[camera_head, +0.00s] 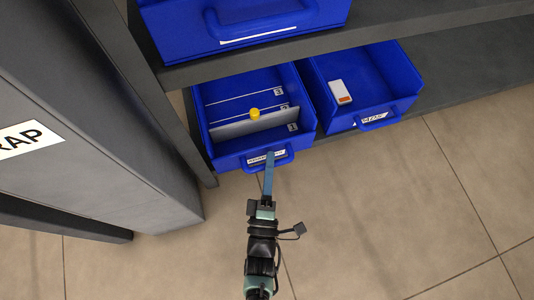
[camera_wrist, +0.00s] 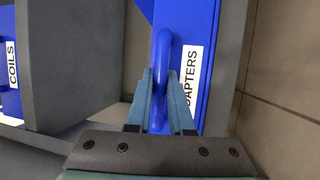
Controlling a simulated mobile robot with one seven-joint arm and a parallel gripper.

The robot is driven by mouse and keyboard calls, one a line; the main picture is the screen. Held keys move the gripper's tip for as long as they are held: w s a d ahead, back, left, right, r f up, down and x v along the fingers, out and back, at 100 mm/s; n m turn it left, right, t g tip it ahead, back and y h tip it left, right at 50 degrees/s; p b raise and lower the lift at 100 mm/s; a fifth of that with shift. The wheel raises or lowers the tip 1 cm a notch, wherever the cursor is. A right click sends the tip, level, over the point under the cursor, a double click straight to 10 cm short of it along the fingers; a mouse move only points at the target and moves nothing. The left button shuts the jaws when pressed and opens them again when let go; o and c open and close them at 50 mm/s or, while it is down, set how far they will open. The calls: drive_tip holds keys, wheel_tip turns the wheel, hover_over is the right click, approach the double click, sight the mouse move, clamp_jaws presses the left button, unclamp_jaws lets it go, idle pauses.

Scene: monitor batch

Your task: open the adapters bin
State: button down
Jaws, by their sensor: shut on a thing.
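The adapters bin (camera_head: 262,160) is a blue drawer-like bin on the lower level of the rack, in the head view. It stands out past the shelf edge above it, and its inside shows. Its front has a loop handle, and its white label reads ADAPTERS in the wrist view (camera_wrist: 190,85). My gripper (camera_head: 269,158) reaches the front of this bin from below. In the wrist view, my gripper's fingers (camera_wrist: 161,100) are on both sides of the blue handle (camera_wrist: 163,52), shut on it.
Inside the adapters bin are a grey divider (camera_head: 240,127), numbered lines and a yellow piece (camera_head: 254,113). Another blue bin (camera_head: 395,108) stands out at its right, holding a small white-and-orange item (camera_head: 341,92). A grey cabinet (camera_head: 90,120) stands at left. Floor in front is clear.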

drive_tip(key=s+d+p, duration=0.1)
drive_tip(key=s+d, duration=0.2)
drive_tip(key=s, duration=0.6)
drive_tip(key=s+d+p, duration=0.1)
drive_tip(key=s+d, duration=0.2)
drive_tip(key=s, duration=0.6)
drive_tip(key=shift+s, duration=0.2)
drive_tip(key=c, duration=1.1)
unclamp_jaws()
drive_tip(key=p+v, duration=0.1)
drive_tip(key=v, duration=1.2)
